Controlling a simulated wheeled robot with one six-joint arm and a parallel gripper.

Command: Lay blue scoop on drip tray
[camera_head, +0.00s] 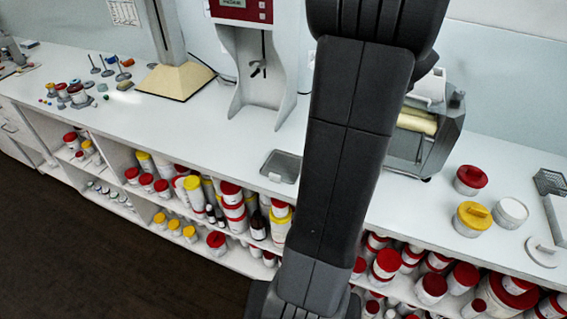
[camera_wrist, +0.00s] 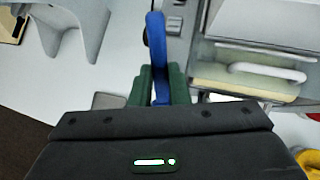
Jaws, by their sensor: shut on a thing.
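The blue scoop (camera_wrist: 155,38) is in the wrist view, upright in the picture between the green fingers of my gripper (camera_wrist: 161,84), which is shut on it. The scoop is seen nearly edge-on, so its bowl cannot be made out. The drip tray (camera_head: 281,166) is a small shallow grey tray on the white counter, left of my arm in the head view. A corner of it also shows in the wrist view (camera_wrist: 105,101), left of the fingers. My arm hides the gripper and scoop in the head view.
A grey roller machine (camera_head: 425,135) stands right of my arm. A white and red mixer stand (camera_head: 262,60) rises behind the tray. Red-lidded (camera_head: 470,180) and yellow-lidded (camera_head: 472,218) jars stand at right. The counter left of the tray is clear.

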